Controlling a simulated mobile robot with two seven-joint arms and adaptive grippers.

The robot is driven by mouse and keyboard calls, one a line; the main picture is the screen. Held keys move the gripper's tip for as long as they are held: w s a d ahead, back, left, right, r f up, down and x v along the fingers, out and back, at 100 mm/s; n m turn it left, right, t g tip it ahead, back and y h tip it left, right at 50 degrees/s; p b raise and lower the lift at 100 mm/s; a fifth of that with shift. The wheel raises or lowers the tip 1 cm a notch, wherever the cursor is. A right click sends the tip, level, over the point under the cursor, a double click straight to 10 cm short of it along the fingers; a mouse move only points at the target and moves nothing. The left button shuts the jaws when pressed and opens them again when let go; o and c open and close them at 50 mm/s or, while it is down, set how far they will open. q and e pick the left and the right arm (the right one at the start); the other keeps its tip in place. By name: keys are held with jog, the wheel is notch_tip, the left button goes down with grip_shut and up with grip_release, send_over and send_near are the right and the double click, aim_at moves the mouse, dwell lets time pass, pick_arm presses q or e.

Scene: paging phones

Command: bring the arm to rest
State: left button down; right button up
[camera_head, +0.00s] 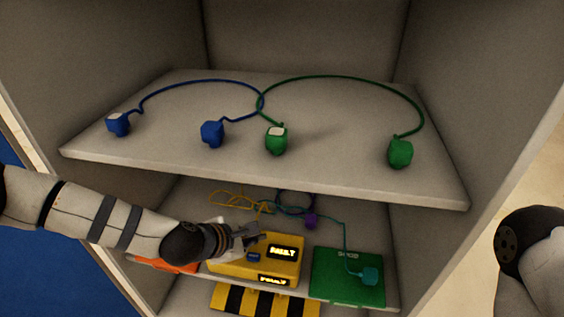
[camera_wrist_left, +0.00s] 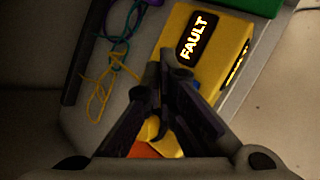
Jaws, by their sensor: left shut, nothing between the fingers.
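My left arm comes in from the left in the head view. Its gripper (camera_head: 252,237) is over the left part of the yellow box (camera_head: 228,267) on the lower shelf. In the left wrist view the gripper (camera_wrist_left: 163,70) has its fingers together with nothing between them. The yellow box also shows there (camera_wrist_left: 215,28), its lit panel reading FAULT, just beyond the fingertips. I cannot tell whether the fingers touch the box. The gripper hides part of the box. At the right edge of the head view a part of my right arm shows; its gripper is out of view.
The upper shelf (camera_head: 340,178) carries two blue plugs (camera_head: 212,133) and two green plugs (camera_head: 400,153) with cords, above my left gripper. Orange (camera_head: 175,266) shows under my arm. Cabinet walls close both sides.

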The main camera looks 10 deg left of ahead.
pick_arm(q)
jog(key=s+d+f+m+g+p, duration=0.15)
jog(key=s+m, duration=0.25)
jog(key=s, duration=0.5)
jog(key=s+d+f+m+g, duration=0.1)
jog(key=s+f+m+g, duration=0.25)
jog(key=s, duration=0.55)
jog(key=s+d+f+m+g, duration=0.2)
jog(key=s+m, duration=0.3)
jog(key=s, duration=0.4)
jog(key=s+a+r+m+g+y+p, duration=0.1)
jog(key=s+a+r+m+g+y, duration=0.2)
jog(key=s+a+m, duration=0.5)
jog(key=s+a+y, duration=0.1)
jog(key=s+a, duration=0.4)
jog(key=s, duration=0.3)
jog(key=shift+s+m+g+p, duration=0.2)
jog(key=shift+m+g+p, duration=0.1)
jog(key=shift+m, duration=0.05)
pick_arm(e)
jog(key=shift+t, duration=0.8)
jog(key=w+r, duration=0.4)
